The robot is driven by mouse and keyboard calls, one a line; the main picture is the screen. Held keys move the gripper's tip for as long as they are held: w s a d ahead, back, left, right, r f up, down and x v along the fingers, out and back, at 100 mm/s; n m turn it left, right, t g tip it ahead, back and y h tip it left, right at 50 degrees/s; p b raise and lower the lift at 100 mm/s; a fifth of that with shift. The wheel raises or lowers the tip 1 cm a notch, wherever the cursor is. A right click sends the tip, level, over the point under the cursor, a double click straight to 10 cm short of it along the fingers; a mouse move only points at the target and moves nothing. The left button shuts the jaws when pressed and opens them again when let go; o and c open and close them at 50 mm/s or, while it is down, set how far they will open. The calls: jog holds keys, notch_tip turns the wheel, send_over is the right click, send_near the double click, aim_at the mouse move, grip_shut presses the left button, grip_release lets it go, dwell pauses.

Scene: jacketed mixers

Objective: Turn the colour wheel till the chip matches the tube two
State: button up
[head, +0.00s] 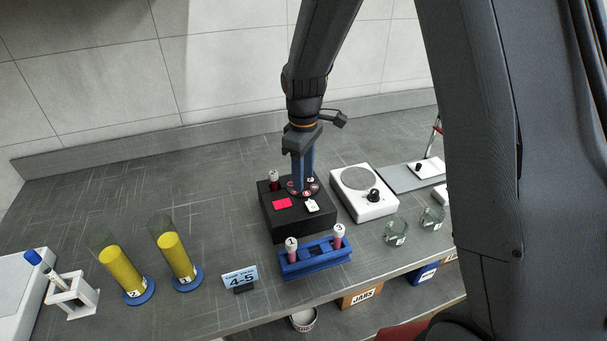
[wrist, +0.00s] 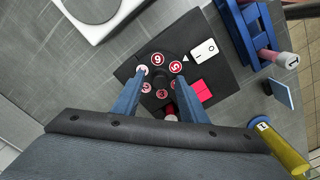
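The black comparator box (head: 290,222) sits on the bench with a colour wheel (head: 312,188) of numbered red-ringed discs. In the wrist view the wheel (wrist: 161,82) has its 5 nearest the white pointer triangle. The pink-red chip window (wrist: 203,91) shows two patches of much the same colour. A capped tube (head: 274,182) stands in the box's back left corner, its label unreadable. Tubes 1 (head: 292,249) and 3 (head: 338,236) stand in the blue rack (head: 316,261). My gripper (wrist: 162,76) is over the wheel, fingers apart around its dark hub; contact is unclear.
A white stirrer (head: 363,197) stands close right of the box, with glass beakers (head: 396,232) before it. A card reading 4-5 (head: 240,279) and two yellow cylinders (head: 176,258) (head: 122,272) stand left. A white switch card (wrist: 204,50) is on the box.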

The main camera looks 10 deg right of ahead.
notch_tip(320, 180, up, 8)
jog(key=shift+f+b, duration=0.15)
jog(key=shift+b, duration=0.95)
